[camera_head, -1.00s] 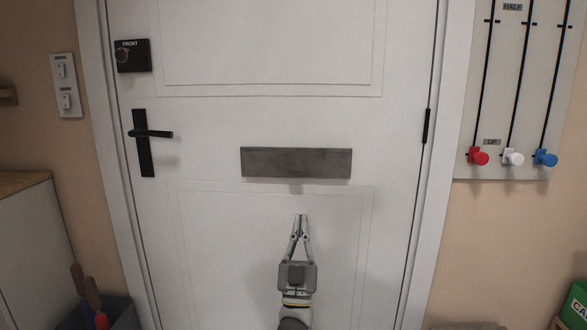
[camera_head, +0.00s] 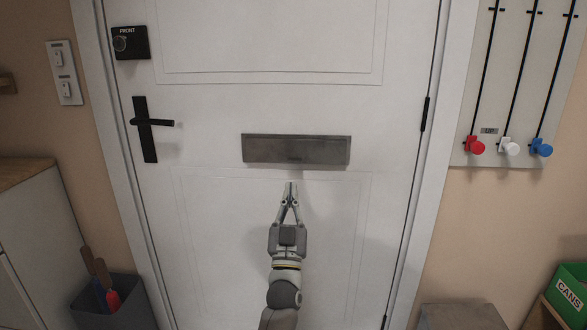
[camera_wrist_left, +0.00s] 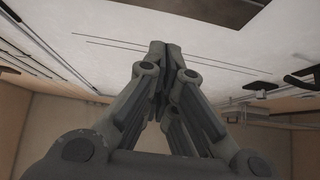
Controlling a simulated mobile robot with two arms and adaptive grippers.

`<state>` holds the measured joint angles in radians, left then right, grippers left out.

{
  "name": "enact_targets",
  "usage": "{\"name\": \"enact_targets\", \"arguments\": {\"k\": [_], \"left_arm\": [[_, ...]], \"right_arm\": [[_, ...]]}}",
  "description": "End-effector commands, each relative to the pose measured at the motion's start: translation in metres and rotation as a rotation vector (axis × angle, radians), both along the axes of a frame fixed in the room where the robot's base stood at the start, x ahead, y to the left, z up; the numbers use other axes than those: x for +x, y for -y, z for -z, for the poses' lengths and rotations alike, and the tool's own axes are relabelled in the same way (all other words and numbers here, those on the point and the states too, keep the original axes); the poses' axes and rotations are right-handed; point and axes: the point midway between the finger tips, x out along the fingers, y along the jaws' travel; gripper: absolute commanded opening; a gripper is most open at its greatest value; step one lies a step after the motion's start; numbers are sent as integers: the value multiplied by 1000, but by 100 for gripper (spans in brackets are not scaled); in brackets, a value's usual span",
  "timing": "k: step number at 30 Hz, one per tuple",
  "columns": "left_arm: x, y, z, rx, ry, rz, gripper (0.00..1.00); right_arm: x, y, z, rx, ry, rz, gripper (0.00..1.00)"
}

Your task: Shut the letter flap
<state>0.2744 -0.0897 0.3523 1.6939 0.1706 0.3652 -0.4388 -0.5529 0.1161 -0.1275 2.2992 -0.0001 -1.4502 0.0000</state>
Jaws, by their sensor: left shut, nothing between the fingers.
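The letter flap (camera_head: 296,149) is a wide dark grey metal plate in the middle of the white door (camera_head: 215,120). It hangs level, and how far it stands off the door is hard to tell. Its dark plate also shows upside down at the top of the left wrist view (camera_wrist_left: 215,8). My left gripper (camera_head: 290,184) points up at the door just below the flap's lower edge, left of its middle. Its fingers are together and empty, and in the left wrist view the fingertips (camera_wrist_left: 163,46) appear apart from the flap. My right gripper is in neither view.
A black door handle (camera_head: 152,123) sticks out at left. A board with red, white and blue sliding knobs (camera_head: 509,149) hangs at right. A grey bin (camera_head: 115,305) holds tools at lower left. A green box (camera_head: 568,292) stands at lower right. The door around the flap is clear.

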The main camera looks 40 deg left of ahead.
Motion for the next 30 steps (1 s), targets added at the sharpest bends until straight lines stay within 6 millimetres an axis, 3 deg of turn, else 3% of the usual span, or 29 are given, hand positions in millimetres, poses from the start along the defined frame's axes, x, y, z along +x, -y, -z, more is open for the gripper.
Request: {"name": "enact_targets", "arguments": {"k": [8,18,30], "left_arm": [[38,-24,-38,2,5,-2,0],[68,-42,-34,1,2,0,0],[72,-44,-33,1,1,0,0]], "right_arm": [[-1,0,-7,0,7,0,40],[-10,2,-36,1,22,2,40],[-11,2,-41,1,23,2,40]]}}
